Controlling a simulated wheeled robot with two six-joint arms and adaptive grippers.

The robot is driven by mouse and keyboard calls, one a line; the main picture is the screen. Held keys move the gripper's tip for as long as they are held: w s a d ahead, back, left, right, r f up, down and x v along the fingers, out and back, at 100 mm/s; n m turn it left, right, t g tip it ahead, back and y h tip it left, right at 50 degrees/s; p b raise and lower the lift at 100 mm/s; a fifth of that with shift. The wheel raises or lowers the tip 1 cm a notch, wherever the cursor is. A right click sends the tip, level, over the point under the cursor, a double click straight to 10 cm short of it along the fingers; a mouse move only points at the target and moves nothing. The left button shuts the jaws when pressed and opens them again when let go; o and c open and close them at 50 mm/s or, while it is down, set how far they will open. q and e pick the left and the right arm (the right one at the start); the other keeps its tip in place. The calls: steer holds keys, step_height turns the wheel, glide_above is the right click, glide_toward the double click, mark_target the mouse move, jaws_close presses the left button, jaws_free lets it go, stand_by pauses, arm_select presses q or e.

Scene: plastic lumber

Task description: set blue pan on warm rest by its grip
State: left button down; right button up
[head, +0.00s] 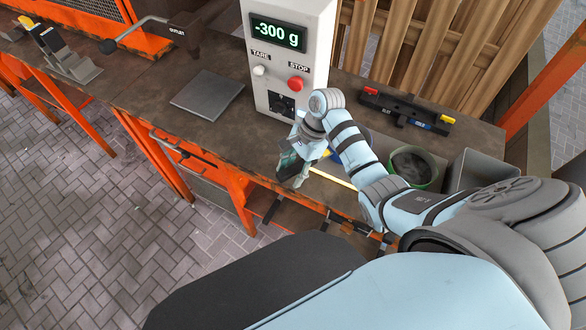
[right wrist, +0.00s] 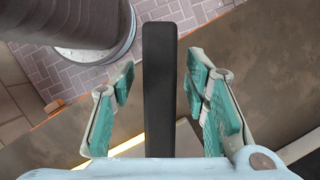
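My right gripper (head: 293,170) is low over the bench's front edge, pointing down. In the right wrist view, a straight black grip (right wrist: 158,85) lies between the two green-padded fingers (right wrist: 160,105), with a gap on each side, so the gripper is open around it. The pan's body is mostly hidden behind my right arm; only a bit of blue (head: 335,156) shows beside the wrist in the head view. I cannot tell for certain which thing is the warm rest; a flat dark grey plate (head: 207,95) lies bare on the bench. My left gripper is not in view.
A white scale console (head: 290,50) reading -300 g stands behind the gripper. A green bowl (head: 418,170) and a grey bin (head: 482,170) stand to the right. A black rack (head: 405,108) with coloured ends lies behind them.

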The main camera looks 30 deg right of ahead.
steer(key=shift+r, duration=0.1)
steer(key=v, duration=0.7)
steer(key=shift+d+r, duration=0.15)
